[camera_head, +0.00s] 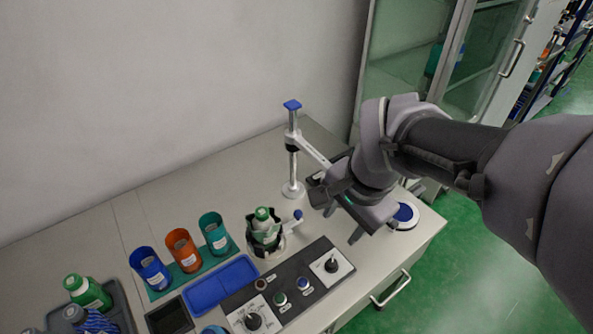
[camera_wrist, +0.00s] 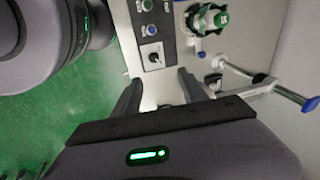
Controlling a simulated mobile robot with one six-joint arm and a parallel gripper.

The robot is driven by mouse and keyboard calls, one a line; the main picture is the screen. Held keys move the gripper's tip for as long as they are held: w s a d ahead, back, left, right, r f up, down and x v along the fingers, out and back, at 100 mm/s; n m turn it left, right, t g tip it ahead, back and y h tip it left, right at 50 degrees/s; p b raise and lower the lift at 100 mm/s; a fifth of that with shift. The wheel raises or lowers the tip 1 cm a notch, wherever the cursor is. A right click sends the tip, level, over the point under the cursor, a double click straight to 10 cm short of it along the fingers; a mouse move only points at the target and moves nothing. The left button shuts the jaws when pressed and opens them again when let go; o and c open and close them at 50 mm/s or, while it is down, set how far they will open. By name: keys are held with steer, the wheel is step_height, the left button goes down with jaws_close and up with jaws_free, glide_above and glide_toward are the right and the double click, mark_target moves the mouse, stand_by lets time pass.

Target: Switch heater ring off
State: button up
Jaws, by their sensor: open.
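A dark control panel (camera_head: 268,290) lies on the bench. At its right end is a black rotary switch (camera_head: 331,264) on a white plate, also seen in the wrist view (camera_wrist: 153,56). A similar rotary switch (camera_head: 253,320) is at the left end. A green button (camera_head: 280,298) and a blue button (camera_head: 303,284) sit between them. I cannot tell which control is the heater ring's. My gripper (camera_wrist: 158,78) is open and empty above the bench, its fingertips near the right rotary switch in the wrist view but apart from it. The gripper's far finger is partly hidden in the head view.
A green-capped bottle (camera_head: 263,222) stands in a holder with a blue-tipped lever (camera_head: 298,214). A blue-topped post (camera_head: 292,150) with a side arm stands behind. Blue, orange and teal cups (camera_head: 183,252) and a blue tray (camera_head: 220,284) are left. A round blue-topped item (camera_head: 404,214) is right.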

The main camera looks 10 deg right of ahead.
mark_target(333, 262)
steer(key=w+f+m+b, duration=0.1)
steer(key=f+b, duration=0.1)
steer(key=f, duration=0.6)
steer(key=w+d+f+m+g+b, duration=0.1)
steer(key=w+f+m+b, duration=0.1)
steer(key=f, duration=0.6)
steer(key=w+f+m+g+b, duration=0.1)
steer(key=w+f+b, duration=0.1)
steer(key=f, duration=0.6)
steer(key=shift+d+f+m+h+b, duration=0.3)
steer(key=shift+d+h+b, duration=0.05)
steer(key=shift+h, duration=0.05)
steer(key=shift+c, duration=0.2)
jaws_close()
